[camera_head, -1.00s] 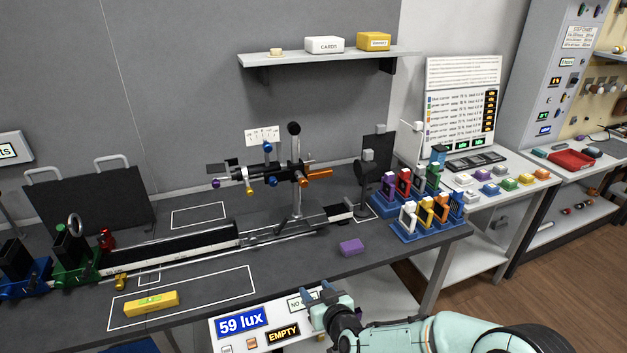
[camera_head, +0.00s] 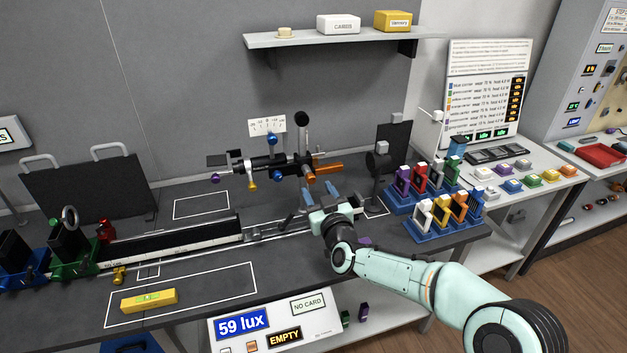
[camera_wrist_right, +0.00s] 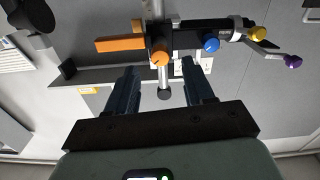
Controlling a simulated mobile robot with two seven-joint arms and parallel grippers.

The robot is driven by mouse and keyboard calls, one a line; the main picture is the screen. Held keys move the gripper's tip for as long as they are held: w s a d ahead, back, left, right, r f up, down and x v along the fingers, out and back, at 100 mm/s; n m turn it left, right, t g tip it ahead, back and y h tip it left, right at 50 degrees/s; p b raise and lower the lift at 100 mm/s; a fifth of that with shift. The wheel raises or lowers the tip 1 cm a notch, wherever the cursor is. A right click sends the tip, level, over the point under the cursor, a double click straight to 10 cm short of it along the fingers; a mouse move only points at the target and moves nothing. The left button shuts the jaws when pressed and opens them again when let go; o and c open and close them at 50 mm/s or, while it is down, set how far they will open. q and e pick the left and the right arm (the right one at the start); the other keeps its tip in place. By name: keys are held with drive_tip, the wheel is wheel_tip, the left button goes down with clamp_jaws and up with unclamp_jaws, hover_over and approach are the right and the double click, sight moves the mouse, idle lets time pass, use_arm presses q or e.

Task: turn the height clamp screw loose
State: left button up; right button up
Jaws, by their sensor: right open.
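The optical instrument (camera_head: 268,165) stands on a vertical post above the rail. It has an orange round knob (camera_head: 311,178) at the post and an orange handle (camera_head: 328,166). Blue, yellow and purple knobs sit further left. No label shows which knob is the height clamp screw. My right gripper (camera_head: 320,193) is open and empty, just below and in front of the orange knob. In the right wrist view, which is inverted, the orange knob (camera_wrist_right: 160,58) lies in line with the gap between the fingers (camera_wrist_right: 161,72), apparently beyond the tips. My left gripper is not in view.
The long rail (camera_head: 180,246) crosses the bench below my gripper. A rack of coloured frames (camera_head: 436,215) and a dark panel (camera_head: 394,145) stand to the right. A purple block (camera_head: 365,241) is partly hidden by my arm. A yellow level (camera_head: 149,299) lies at the front left.

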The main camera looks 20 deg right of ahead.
sight(312, 181)
drive_tip(key=shift+w+a+p, duration=0.1)
drive_tip(key=shift+w+p, duration=0.4)
drive_tip(key=shift+w, duration=1.65)
clamp_jaws()
